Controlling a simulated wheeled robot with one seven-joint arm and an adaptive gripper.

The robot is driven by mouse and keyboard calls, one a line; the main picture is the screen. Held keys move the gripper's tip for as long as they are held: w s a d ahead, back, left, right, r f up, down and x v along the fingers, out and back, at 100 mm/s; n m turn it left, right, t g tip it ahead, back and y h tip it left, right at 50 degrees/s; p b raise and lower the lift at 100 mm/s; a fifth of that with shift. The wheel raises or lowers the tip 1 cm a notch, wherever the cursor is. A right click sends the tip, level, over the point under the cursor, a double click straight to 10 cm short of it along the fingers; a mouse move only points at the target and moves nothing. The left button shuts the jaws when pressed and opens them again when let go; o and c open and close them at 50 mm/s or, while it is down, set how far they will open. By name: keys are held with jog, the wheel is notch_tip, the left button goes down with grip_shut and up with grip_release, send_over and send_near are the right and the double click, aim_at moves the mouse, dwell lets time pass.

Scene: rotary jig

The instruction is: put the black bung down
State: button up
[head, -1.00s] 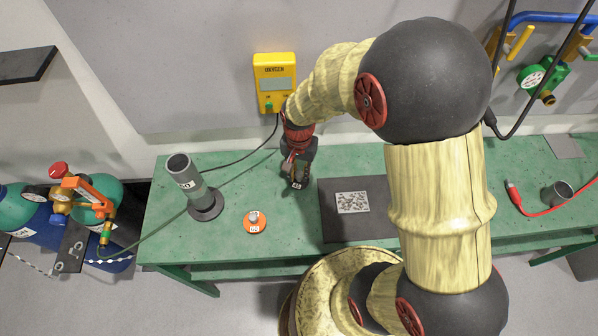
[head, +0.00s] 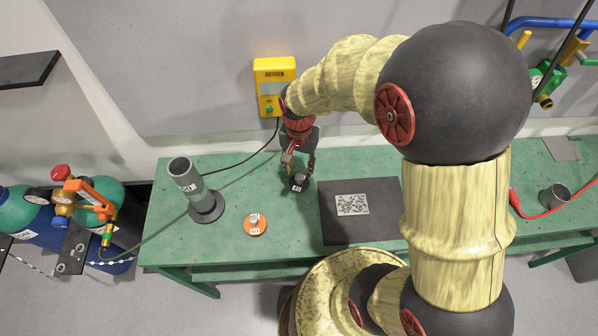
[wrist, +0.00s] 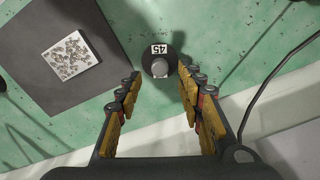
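The black bung (head: 299,183), with a grey knob and a white label, stands on the green bench left of the dark mat. In the wrist view the bung (wrist: 160,55) is upright, its label reading 45. My gripper (head: 298,172) is open at the bung, partly hiding it in the head view. In the wrist view the yellow-padded fingers of my gripper (wrist: 160,78) are spread to either side, with visible gaps between them and the bung.
An orange bung (head: 255,225) sits front left of the black one. A grey tube on a round base (head: 188,180) stands further left. The dark mat (head: 340,228) bears a speckled plate (head: 352,205). A yellow oxygen box (head: 270,88) hangs on the wall behind.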

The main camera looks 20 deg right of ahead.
notch_tip(320, 180, up, 7)
notch_tip(320, 180, up, 12)
jog(key=n+t, duration=0.3)
jog(key=n, duration=0.1)
send_over(299, 176)
jog(key=s, duration=0.6)
jog(key=s+r+n+t, duration=0.2)
jog(key=s+r+n, duration=0.2)
jog(key=s+r, duration=0.2)
jog(key=shift+s+r+t+p, duration=0.25)
jog(key=shift+s+p, duration=0.2)
jog(key=shift+s, duration=0.8)
notch_tip(299, 176, down, 5)
jog(key=b, duration=0.5)
jog(key=shift+f, duration=0.1)
